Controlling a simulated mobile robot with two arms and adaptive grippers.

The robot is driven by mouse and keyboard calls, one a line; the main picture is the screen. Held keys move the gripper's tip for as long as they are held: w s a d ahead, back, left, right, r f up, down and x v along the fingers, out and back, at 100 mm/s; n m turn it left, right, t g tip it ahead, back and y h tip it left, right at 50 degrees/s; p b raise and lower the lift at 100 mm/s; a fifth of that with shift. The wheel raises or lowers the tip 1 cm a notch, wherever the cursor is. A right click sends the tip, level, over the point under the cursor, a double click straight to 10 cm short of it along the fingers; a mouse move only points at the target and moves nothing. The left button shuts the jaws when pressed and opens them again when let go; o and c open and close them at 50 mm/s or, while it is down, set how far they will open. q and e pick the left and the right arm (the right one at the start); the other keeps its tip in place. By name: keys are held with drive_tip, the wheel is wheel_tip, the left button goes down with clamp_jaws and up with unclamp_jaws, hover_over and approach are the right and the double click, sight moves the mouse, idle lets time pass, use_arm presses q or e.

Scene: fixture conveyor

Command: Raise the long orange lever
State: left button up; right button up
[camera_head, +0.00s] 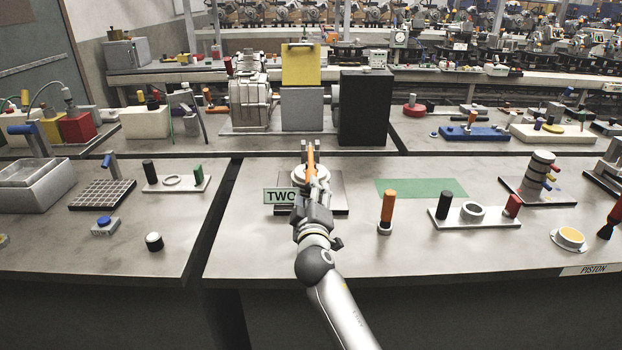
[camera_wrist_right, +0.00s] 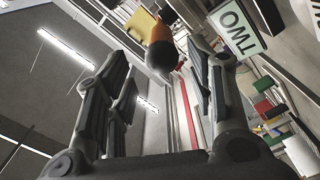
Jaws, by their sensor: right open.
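The long orange lever (camera_head: 310,157) stands above a pale round base on a dark plate (camera_head: 340,206) near the table's middle, behind the TWO sign (camera_head: 279,197). My right gripper (camera_head: 312,178) is in front of this base and hides part of it and of the lever. In the right wrist view, an orange handle (camera_wrist_right: 158,28) with a dark rounded end shows between the spread fingers of my right gripper (camera_wrist_right: 161,75). The fingers are open, with a gap on both sides of the handle. My left gripper is not in view.
A plate with black and red pegs (camera_head: 460,221) is farther right. A green mat (camera_head: 421,188) lies behind. Left of the arm, the tabletop front (camera_head: 245,240) is clear.

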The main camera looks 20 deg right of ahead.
sight(311, 168)
drive_tip(key=x, duration=0.5)
drive_tip(key=shift+w+d+f, duration=0.1)
drive_tip(key=shift+w+f, duration=0.05)
drive_tip(key=shift+w, duration=0.1)
drive_tip(key=shift+w+d, duration=0.2)
drive_tip(key=shift+w, duration=0.5)
drive_tip(key=shift+w+d, duration=0.1)
drive_tip(key=shift+w, duration=0.3)
drive_tip(key=shift+c, duration=0.3)
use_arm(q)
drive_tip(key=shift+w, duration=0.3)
use_arm(e)
clamp_jaws()
